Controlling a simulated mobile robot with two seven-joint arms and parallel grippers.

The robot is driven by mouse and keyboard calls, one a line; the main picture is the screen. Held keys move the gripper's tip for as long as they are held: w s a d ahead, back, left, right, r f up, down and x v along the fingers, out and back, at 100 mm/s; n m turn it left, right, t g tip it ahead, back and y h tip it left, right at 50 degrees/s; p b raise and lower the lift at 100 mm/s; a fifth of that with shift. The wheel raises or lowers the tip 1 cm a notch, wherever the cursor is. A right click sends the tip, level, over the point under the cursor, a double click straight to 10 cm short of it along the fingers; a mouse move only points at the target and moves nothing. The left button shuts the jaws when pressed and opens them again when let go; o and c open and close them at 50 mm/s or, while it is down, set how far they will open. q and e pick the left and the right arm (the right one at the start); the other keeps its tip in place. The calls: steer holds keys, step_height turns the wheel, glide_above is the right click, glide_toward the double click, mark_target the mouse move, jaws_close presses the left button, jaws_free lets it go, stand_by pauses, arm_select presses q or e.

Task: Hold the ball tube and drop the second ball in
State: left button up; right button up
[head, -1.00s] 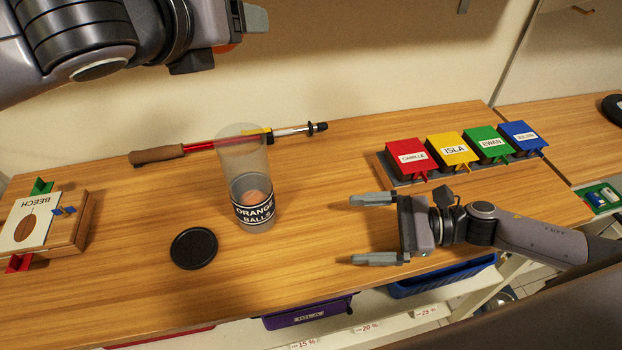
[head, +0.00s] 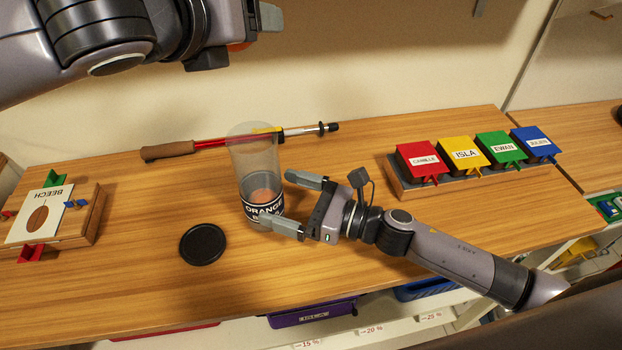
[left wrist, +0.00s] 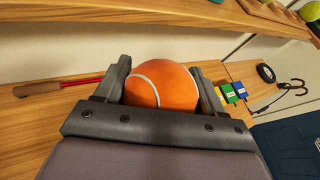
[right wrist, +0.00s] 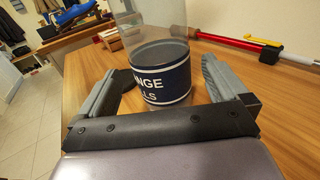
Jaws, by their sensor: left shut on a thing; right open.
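The clear ball tube (head: 252,158) stands upright on the wooden bench, with a dark "ORANGE BALLS" label round its lower part. One orange ball (head: 263,196) lies inside, near the bottom. My right gripper (head: 283,200) is open at the tube's lower right, its fingers pointing at the label. In the right wrist view the tube's label (right wrist: 160,80) stands between the spread fingers, with gaps at the sides. My left gripper (left wrist: 165,85) is shut on another orange ball (left wrist: 172,86) with a white seam.
A black round lid (head: 203,244) lies in front of the tube. A red pole with a cork grip (head: 168,150) lies behind it. Coloured named boxes (head: 465,153) stand at right. Bins hang below the front edge.

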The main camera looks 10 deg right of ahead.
mark_target(257, 189)
steer(key=x, duration=0.6)
steer(key=shift+a, duration=0.1)
steer(key=c, duration=0.9)
